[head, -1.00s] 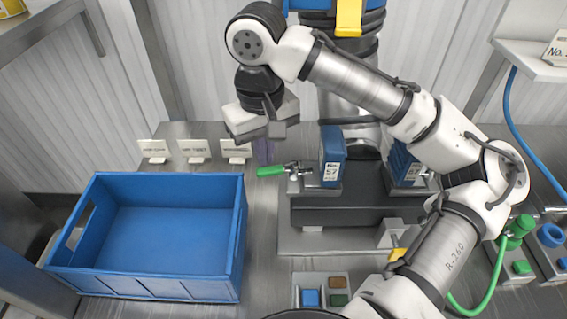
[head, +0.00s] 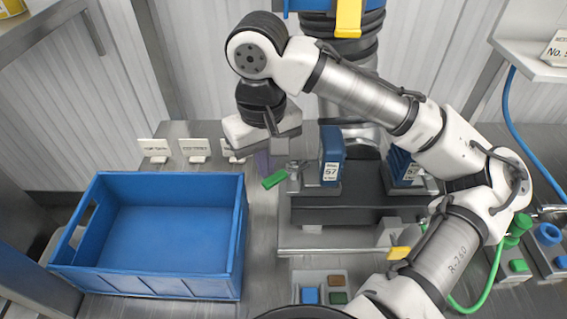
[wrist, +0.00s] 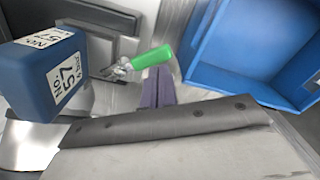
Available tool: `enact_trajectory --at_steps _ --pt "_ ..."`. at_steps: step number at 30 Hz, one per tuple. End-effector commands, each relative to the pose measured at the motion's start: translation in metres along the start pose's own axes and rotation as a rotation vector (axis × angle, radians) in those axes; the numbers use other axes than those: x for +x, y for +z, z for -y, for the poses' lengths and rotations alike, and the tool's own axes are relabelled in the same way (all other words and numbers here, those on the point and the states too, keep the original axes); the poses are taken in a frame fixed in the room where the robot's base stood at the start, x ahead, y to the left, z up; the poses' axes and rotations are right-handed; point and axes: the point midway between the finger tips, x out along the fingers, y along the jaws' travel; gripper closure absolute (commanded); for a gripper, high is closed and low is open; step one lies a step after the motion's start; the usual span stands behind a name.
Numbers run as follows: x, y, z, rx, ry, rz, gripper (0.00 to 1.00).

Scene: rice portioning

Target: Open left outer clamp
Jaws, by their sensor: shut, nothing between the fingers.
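The left outer clamp has a green handle (head: 274,180) and a metal body (head: 294,172), left of a blue block marked 57 (head: 331,157). In the head view the handle points left and slants toward the front. My gripper (head: 264,163) is just behind the handle, with purple-grey fingers pointing down. In the wrist view the shut, empty fingers (wrist: 154,92) stand close beside the green handle (wrist: 153,57). I cannot tell whether they touch it. The blue block (wrist: 45,75) fills the left of that view.
A blue crate (head: 243,235) stands left of the clamp and also shows in the wrist view (wrist: 215,62). Small label cards (head: 194,148) stand behind it. A second blue block (head: 401,165) is to the right. A button box (head: 322,290) sits in front.

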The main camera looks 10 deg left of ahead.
Motion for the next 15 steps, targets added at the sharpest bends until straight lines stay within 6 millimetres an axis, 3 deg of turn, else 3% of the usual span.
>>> enact_trajectory --at_steps 6,15 --pt "-0.001 0.016 0.002 0.000 -0.002 0.000 1.00" --pt "0.000 0.017 0.002 0.000 -0.001 0.001 1.00"
